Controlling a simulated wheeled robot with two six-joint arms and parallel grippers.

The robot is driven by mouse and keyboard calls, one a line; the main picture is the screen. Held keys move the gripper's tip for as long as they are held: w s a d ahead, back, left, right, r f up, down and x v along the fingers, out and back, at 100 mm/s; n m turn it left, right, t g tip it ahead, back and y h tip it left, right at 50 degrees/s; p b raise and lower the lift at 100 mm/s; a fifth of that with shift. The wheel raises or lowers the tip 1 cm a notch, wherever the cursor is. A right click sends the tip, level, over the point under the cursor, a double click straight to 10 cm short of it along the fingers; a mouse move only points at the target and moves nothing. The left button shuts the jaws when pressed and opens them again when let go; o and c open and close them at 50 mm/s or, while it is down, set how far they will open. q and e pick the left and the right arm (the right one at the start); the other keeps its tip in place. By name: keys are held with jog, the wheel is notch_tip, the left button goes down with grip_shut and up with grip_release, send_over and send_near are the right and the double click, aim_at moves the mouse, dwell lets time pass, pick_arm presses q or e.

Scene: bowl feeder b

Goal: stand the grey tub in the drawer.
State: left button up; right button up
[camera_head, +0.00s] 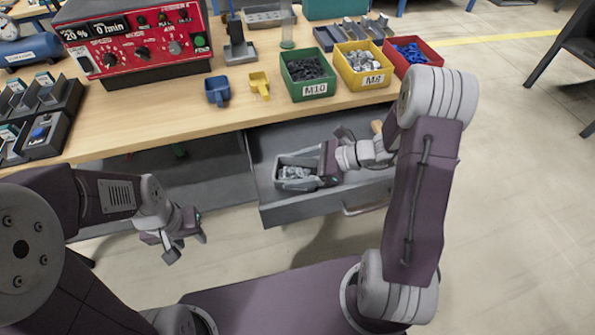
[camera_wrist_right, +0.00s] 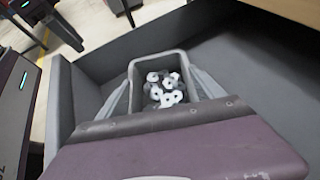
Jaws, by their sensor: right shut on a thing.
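The grey tub (camera_head: 283,186) holds several pale metal nuts and sits upright within the open drawer (camera_head: 268,211), toward its left side. In the right wrist view the tub (camera_wrist_right: 139,66) is between my right gripper's fingers, with the drawer walls (camera_wrist_right: 112,62) around it. I cannot tell whether its base touches the drawer floor. My right gripper (camera_head: 318,172) is shut on the tub from the right. My left gripper (camera_head: 185,240) is empty, left of the drawer and below the table edge, its fingers apart.
On the table (camera_head: 180,115) above the drawer stand a green bin (camera_head: 308,88), a yellow bin (camera_head: 362,82) and a red bin (camera_head: 420,70). A blue cup (camera_head: 217,92) and a yellow cup (camera_head: 259,86) stand left of them. The drawer's right part is free beside my right arm.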

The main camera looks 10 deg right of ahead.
jog(key=o, duration=1.4)
jog(key=shift+r, duration=0.1)
jog(key=p+v, duration=0.4)
jog(key=v, duration=0.8)
jog(key=shift+p, duration=0.3)
